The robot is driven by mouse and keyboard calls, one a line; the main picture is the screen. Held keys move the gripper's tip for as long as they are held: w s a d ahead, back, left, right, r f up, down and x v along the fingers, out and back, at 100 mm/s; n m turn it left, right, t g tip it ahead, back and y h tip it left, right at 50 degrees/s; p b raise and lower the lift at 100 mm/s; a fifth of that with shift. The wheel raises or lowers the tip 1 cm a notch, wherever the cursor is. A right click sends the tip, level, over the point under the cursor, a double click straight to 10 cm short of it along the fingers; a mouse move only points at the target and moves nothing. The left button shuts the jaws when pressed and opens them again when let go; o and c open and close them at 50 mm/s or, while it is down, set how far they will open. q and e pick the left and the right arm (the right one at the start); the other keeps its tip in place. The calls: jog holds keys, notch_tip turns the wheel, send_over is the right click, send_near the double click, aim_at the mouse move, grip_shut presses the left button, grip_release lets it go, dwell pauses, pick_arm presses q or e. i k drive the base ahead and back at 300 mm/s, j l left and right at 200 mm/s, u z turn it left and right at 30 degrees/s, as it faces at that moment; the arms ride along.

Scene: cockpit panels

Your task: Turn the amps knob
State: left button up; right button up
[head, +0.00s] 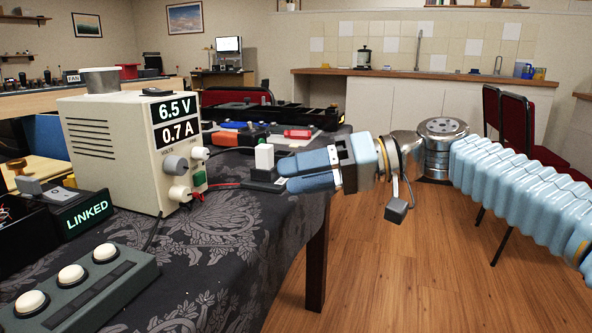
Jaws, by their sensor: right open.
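The cream power supply (110,150) stands on the cloth-covered table, its displays reading 6.5 V and 0.7 A. Its front has a grey upper knob (175,165) and a pale lower knob (179,194). My left gripper is out of view.
A white plug-like block (264,157) and a black block (264,181) lie just beyond the right fingertips. A red lead (222,185) runs from the supply.

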aim_at(179, 194)
jog(key=l, duration=2.15)
jog(key=k, duration=0.05)
